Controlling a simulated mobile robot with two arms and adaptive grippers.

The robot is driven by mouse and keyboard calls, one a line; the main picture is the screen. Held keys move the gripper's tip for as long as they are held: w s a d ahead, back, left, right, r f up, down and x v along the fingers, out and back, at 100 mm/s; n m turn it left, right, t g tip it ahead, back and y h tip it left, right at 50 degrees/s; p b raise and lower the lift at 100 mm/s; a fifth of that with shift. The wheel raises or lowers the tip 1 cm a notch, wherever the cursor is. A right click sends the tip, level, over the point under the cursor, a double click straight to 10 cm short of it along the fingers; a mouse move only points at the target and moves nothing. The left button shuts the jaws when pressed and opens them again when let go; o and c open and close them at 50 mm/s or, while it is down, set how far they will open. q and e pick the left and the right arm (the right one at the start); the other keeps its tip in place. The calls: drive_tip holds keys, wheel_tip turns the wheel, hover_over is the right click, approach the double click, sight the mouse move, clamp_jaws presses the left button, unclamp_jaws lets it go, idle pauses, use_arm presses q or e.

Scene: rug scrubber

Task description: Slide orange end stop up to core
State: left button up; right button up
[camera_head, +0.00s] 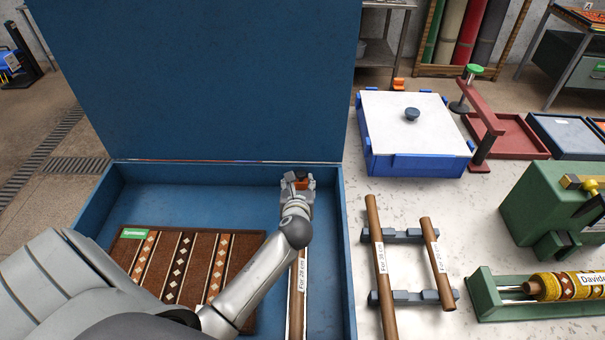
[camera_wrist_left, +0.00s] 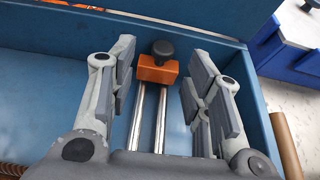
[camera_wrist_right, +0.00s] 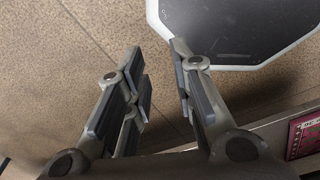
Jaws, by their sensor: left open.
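The orange end stop (camera_wrist_left: 157,70), topped by a dark knob, sits on two parallel steel rails near the box's back wall in the left wrist view. In the head view a bit of orange (camera_head: 301,183) shows between my left fingers. My left gripper (camera_wrist_left: 161,78) is open, with one finger on each side of the stop and visible gaps. A wooden core labelled "For 28 cm" (camera_head: 298,285) lies in front of the gripper in the head view; my arm partly covers it. My right gripper (camera_wrist_right: 157,65) is open and empty above the floor.
The blue box (camera_head: 355,285) has its lid (camera_head: 200,80) raised behind. A brown patterned rug (camera_head: 180,265) lies inside, left of my arm. Two more cores (camera_head: 375,240) (camera_head: 437,262) rest on grey supports to the right. A white-lidded blue box (camera_head: 415,135) stands behind them.

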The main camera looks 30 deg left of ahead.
sight(301, 174)
use_arm(q)
drive_tip(key=x, duration=0.5)
drive_tip(key=shift+w+d+f, duration=0.1)
drive_tip(key=shift+w, duration=0.2)
drive_tip(key=shift+w+a+f, duration=0.1)
drive_tip(key=shift+w+a, duration=0.1)
drive_tip(key=shift+w+a+f, duration=0.1)
drive_tip(key=shift+w, duration=0.1)
drive_tip(key=shift+w+f, duration=0.1)
drive_tip(key=shift+w, duration=0.05)
drive_tip(key=shift+c, duration=0.6)
drive_tip(key=shift+a, duration=0.1)
drive_tip(key=c, duration=0.7)
clamp_jaws()
use_arm(e)
drive_tip(key=shift+w+d, duration=0.85)
drive_tip(key=shift+w, duration=0.1)
